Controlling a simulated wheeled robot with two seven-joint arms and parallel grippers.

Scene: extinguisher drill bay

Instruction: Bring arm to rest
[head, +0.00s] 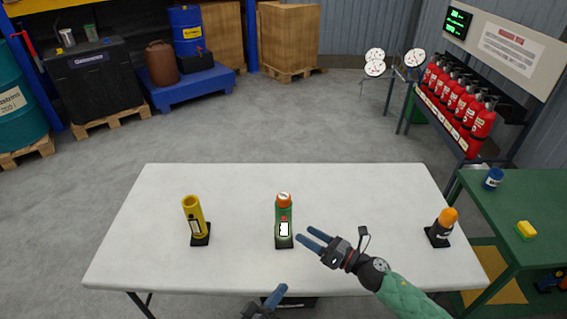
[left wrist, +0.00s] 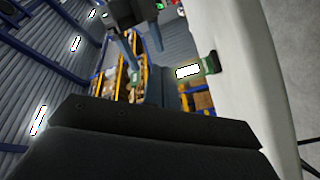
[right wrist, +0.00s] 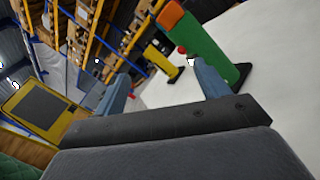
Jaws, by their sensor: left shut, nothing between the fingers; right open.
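My right gripper (head: 306,234) is open and empty above the white table (head: 245,180), just right of the green canister (head: 284,215). This canister has an orange cap and stands upright on a black base. It also shows beside one finger in the right wrist view (right wrist: 210,50). My left gripper (head: 279,291) is shut and empty at the table's front edge, low in the head view. Its closed fingers show in the left wrist view (left wrist: 152,88), with my right gripper above them.
A yellow tube (head: 194,217) on a black base stands at the table's left. A dark canister with an orange top (head: 446,217) stands at its right. A green side table (head: 525,190) holds a blue can (head: 493,178) and a yellow block (head: 526,230). The table's back strip is clear.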

